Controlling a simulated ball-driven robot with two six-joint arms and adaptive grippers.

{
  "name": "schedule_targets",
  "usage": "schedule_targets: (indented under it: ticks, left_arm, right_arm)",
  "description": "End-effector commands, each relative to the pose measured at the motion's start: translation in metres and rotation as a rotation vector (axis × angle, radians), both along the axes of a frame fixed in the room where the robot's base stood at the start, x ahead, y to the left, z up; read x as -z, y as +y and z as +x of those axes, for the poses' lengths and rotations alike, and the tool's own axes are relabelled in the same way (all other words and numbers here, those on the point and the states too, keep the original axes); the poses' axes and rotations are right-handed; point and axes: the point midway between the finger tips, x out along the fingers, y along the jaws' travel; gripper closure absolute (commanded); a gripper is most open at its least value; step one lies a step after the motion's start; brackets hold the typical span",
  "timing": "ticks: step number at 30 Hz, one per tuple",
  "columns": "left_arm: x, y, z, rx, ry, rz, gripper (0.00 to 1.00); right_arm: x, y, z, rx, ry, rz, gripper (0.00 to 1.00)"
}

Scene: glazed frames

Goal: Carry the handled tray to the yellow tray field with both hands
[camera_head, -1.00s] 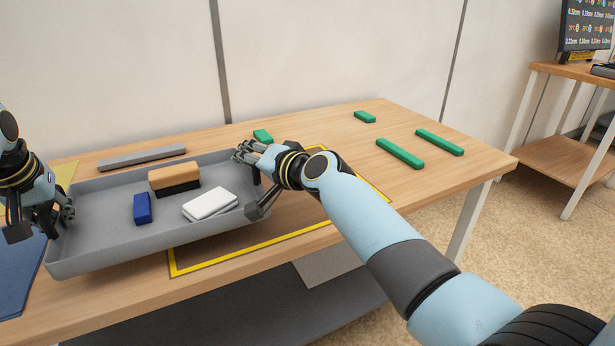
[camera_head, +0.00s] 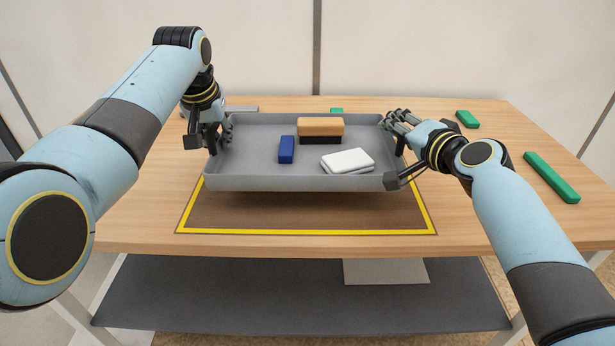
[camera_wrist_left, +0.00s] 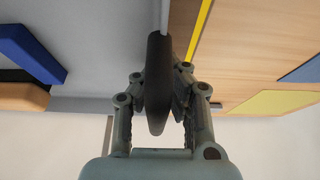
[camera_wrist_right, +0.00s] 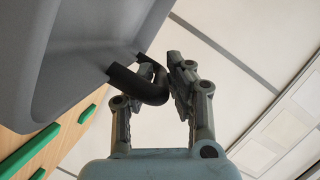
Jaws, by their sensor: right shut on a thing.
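The grey handled tray (camera_head: 260,181) is level in the head view, held a little above the table over the yellow tray field (camera_head: 300,232). A dark shadow lies below it. The field is a yellow outline; its far part is hidden by the tray. My left gripper (camera_head: 211,140) is shut on the dark handle (camera_wrist_left: 158,85) at the tray's left end. My right gripper (camera_head: 399,140) is shut on the dark handle (camera_wrist_right: 148,86) at the right end. In the tray are a blue block (camera_head: 286,150), a tan and black block (camera_head: 321,127) and a white box (camera_head: 347,160).
A grey bar (camera_head: 241,108) lies behind the tray. A grey lower shelf (camera_head: 250,290) is under the table. A wall stands behind.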

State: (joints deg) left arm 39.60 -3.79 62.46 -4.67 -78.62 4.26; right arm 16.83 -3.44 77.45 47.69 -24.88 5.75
Motion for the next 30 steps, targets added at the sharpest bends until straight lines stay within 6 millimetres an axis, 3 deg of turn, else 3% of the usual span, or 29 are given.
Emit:
schedule_targets:
  ticks: [11,30]
  left_arm:
    - [0.006,0.002,0.0,-0.002,0.0,0.004,1.0]
    - [0.059,0.002,-0.002,-0.002,0.013,0.003,1.0]
  right_arm:
    - [0.005,-0.001,0.001,0.002,-0.002,-0.002,1.0]
    - [0.058,-0.001,-0.001,0.002,0.011,-0.001,1.0]
